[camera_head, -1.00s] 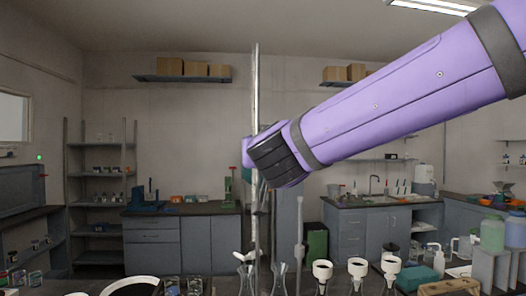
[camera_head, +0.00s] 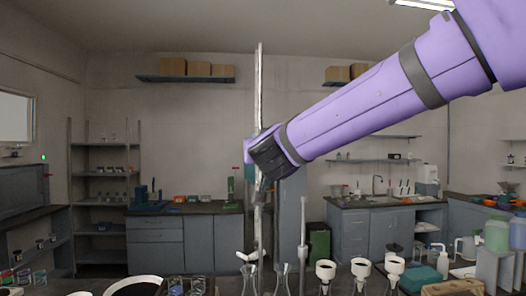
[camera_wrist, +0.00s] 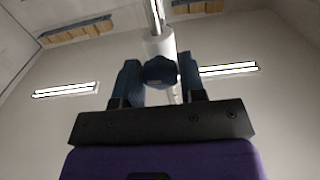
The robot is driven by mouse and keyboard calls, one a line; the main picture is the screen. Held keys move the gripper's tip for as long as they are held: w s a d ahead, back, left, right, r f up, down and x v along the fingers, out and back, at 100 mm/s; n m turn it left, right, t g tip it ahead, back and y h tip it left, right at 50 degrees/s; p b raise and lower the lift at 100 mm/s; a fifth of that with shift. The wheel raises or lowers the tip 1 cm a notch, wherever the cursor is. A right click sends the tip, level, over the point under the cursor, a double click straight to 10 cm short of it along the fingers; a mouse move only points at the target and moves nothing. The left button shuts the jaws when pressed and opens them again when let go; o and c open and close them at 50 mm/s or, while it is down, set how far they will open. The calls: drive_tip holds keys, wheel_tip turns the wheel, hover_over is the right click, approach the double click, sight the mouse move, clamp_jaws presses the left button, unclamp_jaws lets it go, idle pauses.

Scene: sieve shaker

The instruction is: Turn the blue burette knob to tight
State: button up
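The blue burette knob (camera_wrist: 159,72) is dark and lobed, and sits in front of a white fitting (camera_wrist: 159,45) on the burette in the wrist view. My gripper (camera_wrist: 160,70) has one finger on each side of the knob, with no clear gap between fingers and knob; it looks shut on it. In the head view my gripper (camera_head: 258,180) is at the upright burette stand (camera_head: 260,90), partly in front of it. The knob is hidden there behind my dark wrist.
Flasks (camera_head: 282,278) and white funnels (camera_head: 326,270) stand on the near bench below my arm. A grey post (camera_head: 303,235) rises to the right of the stand. Bottles (camera_head: 496,232) stand at the right. The air around my raised forearm is clear.

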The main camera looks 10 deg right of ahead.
drive_tip(key=shift+c, duration=1.1)
drive_tip(key=m, duration=1.6)
drive_tip(key=shift+a, duration=0.1)
drive_tip(key=shift+m, duration=0.3)
